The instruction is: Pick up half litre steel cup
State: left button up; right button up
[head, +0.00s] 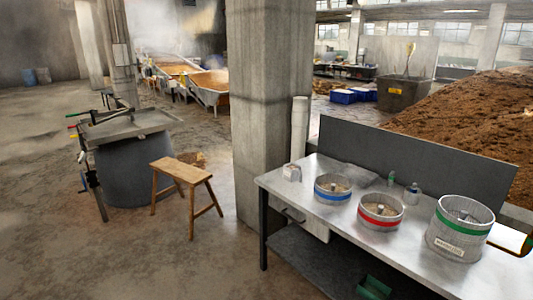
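Three round metal containers stand in a row on the steel table: one with a blue band (332,196), one with a red band (379,223) and a taller one with a green band (458,248). Each has small grey shapes inside, too small to make out. I cannot tell whether one of these is the half litre steel cup, and no cup stands out elsewhere. Neither of my grippers shows in the head view.
The steel table (300,192) has a dark back panel (440,160) and a lower shelf. A concrete pillar (268,100) and wooden stool (182,172) are to the left, with open floor around.

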aim_at(292, 172)
jog(key=i+u, duration=0.25)
jog(key=i, duration=0.55)
jog(key=i+l+u, duration=0.1)
jog(key=i+u, duration=0.2)
jog(key=i, duration=0.5)
jog(key=i+j+z, duration=0.15)
jog(key=i, duration=0.3)
jog(key=i+j+z, duration=0.15)
jog(key=i, duration=0.35)
jog(key=i+j+z, duration=0.15)
jog(key=i, duration=0.3)
jog(key=i+z, duration=0.25)
jog(key=z, duration=0.15)
jog(key=i+j+z, duration=0.1)
jog(key=z, duration=0.3)
jog(key=i+j+z, duration=0.2)
jog(key=z, duration=0.2)
jog(key=i+j, duration=0.05)
jog(key=i, duration=0.05)
